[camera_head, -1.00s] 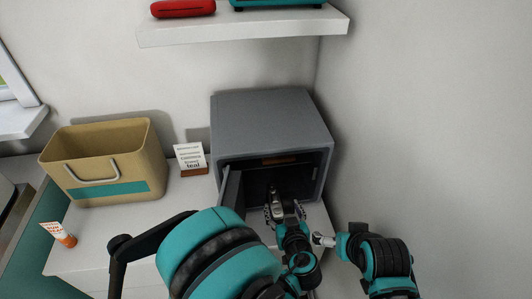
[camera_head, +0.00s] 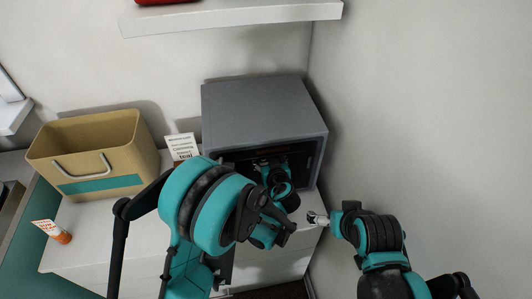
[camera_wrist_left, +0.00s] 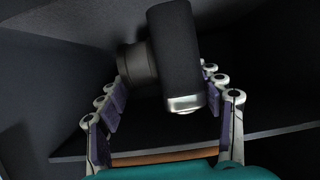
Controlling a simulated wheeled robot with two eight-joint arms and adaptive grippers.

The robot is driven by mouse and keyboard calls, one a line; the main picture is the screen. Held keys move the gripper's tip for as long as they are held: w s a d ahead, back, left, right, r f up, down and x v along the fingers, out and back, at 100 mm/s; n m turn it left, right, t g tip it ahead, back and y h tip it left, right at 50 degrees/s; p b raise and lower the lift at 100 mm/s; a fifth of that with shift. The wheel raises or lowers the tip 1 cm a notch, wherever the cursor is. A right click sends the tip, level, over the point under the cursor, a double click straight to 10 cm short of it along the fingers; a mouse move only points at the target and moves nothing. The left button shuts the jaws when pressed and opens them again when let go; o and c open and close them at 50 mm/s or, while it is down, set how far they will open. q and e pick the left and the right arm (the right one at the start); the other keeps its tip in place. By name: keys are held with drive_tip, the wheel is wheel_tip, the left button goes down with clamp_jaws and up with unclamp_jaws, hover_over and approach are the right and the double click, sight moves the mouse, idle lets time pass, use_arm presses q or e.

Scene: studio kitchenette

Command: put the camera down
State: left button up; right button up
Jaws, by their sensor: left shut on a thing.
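The camera (camera_wrist_left: 178,60), black with a silver end, is between the fingers of my left gripper (camera_wrist_left: 165,100) in the left wrist view. The gripper is shut on it. In the head view my left gripper (camera_head: 268,166) is inside the open grey safe (camera_head: 262,115), and my own arm hides most of the safe's opening. I cannot make out the camera clearly there. My right gripper (camera_head: 318,219) hangs just outside the safe, at its front right; its fingers are too small to read.
A tan basket (camera_head: 95,150) stands on the white counter (camera_head: 105,228) at left, with an orange-capped tube (camera_head: 60,235) in front. A small sign (camera_head: 182,146) stands between basket and safe. A white shelf (camera_head: 230,15) hangs above. The wall closes off the right.

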use_arm(q)
drive_tip(key=x, duration=0.1)
drive_tip(key=b+x, duration=0.1)
drive_tip(key=x, duration=0.2)
drive_tip(key=shift+w+r, duration=0.15)
drive_tip(key=shift+r, duration=0.1)
drive_tip(key=shift+f, duration=0.25)
drive_tip(key=shift+b, duration=0.3)
drive_tip(key=shift+f+b, duration=0.25)
drive_tip(key=shift+b, duration=0.05)
drive_tip(key=o, duration=1.8)
